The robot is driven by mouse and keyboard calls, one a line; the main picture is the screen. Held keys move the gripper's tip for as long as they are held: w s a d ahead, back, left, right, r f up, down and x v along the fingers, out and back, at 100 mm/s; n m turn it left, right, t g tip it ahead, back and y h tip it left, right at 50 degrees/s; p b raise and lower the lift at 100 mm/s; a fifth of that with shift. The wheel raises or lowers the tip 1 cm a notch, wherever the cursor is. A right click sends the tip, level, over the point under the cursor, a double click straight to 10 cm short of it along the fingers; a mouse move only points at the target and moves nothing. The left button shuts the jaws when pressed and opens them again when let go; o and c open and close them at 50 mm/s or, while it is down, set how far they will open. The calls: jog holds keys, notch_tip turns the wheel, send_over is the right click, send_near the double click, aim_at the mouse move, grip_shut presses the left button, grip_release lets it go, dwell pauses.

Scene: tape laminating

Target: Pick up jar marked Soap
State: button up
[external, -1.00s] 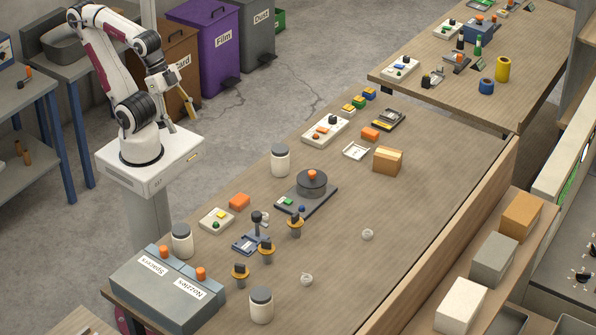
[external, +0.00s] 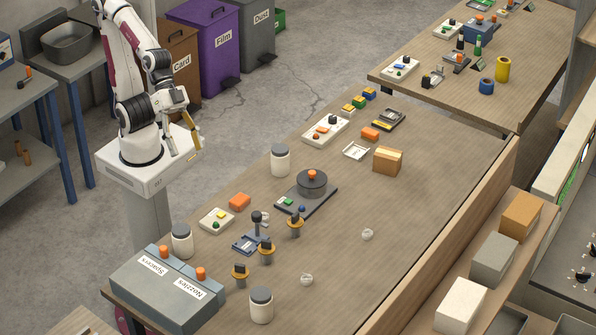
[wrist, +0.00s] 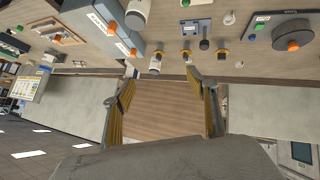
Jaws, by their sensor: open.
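Three white jars with grey lids stand upright on the long wooden bench in the external view: one near the middle (external: 280,161), one behind the grey box at the left (external: 182,241), and one at the front (external: 261,306). No Soap marking is readable on any of them. White jars also show near the top of the wrist view, one higher up (wrist: 138,13) and one lower (wrist: 155,65). My gripper (external: 185,142) hangs beside my arm base, off the bench and well apart from the jars. Its yellow-padded fingers (wrist: 161,80) are spread and empty in the wrist view.
A grey box (external: 163,291) labelled Spacers and Nozzles stands at the bench's left end. Several small orange-ringed posts (external: 266,250), a blue stand (external: 251,240) and a dark turntable device (external: 312,184) stand between the jars. The bench's right front is mostly clear.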

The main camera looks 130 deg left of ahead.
jog(key=w+d+n+t+h, duration=0.1)
jog(key=w+d+n+t, duration=0.1)
jog(key=w+d, duration=0.85)
jog(key=w+d+f+n+t, duration=0.1)
jog(key=w+d+f, duration=0.1)
jog(key=w+d, duration=0.1)
jog(key=n+t+y, duration=0.4)
jog(key=y, duration=1.1)
send_near(183, 241)
jog(key=shift+a+r, duration=1.4)
jog(key=shift+a, duration=0.4)
jog(key=shift+s, duration=0.4)
jog(key=shift+w, duration=0.1)
jog(key=shift+x, duration=1.2)
